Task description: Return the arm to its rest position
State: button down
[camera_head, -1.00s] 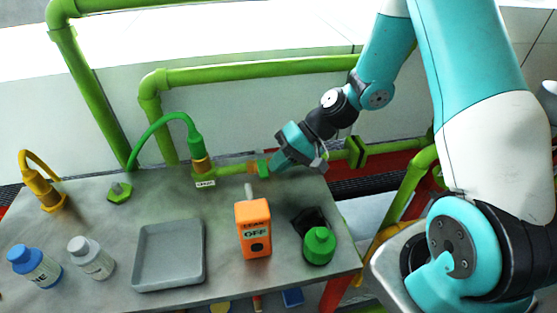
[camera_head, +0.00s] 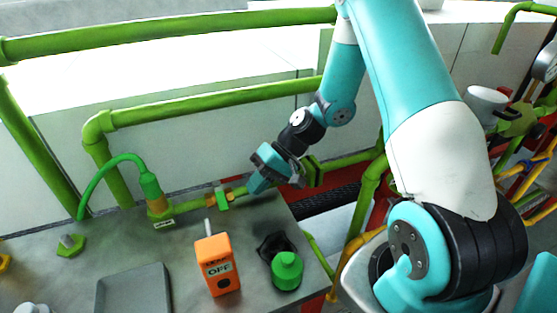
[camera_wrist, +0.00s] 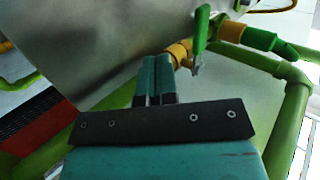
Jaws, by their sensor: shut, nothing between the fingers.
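My arm, teal, white and black, reaches from the right of the head view to the back edge of the bench. My gripper (camera_head: 257,184) is at its end, low by the green pipe and to the right of a small green valve (camera_head: 222,198) on a brass pipe fitting. In the wrist view the two teal fingers (camera_wrist: 157,76) lie side by side, shut with nothing between them. The valve's green handle (camera_wrist: 201,30) shows beyond the fingertips there, apart from them as far as I can tell.
Green pipes (camera_head: 215,99) run behind. A white mug-like object (camera_head: 487,103) is at the right.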

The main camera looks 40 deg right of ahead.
jog(key=s+b+v, duration=0.1)
jog(key=v, duration=0.9)
jog(key=s+a+r+n+g+h, duration=0.1)
jog(key=s+a+r+n+h, duration=0.1)
jog(key=s+a+r, duration=0.3)
jog(key=a+r+n+g+h, duration=0.1)
jog(key=a+r+n, duration=0.2)
jog(key=a, duration=0.5)
jog(key=s+a+r+n+h, duration=0.1)
jog(key=s+a+r, duration=0.1)
jog(key=s, duration=0.4)
jog(key=s+a+r+n+h, duration=0.1)
jog(key=s+a+r+n, duration=0.1)
jog(key=s, duration=0.4)
jog(key=shift+a+n+t, duration=0.3)
jog(key=shift+a, duration=0.6)
jog(key=shift+s, duration=0.1)
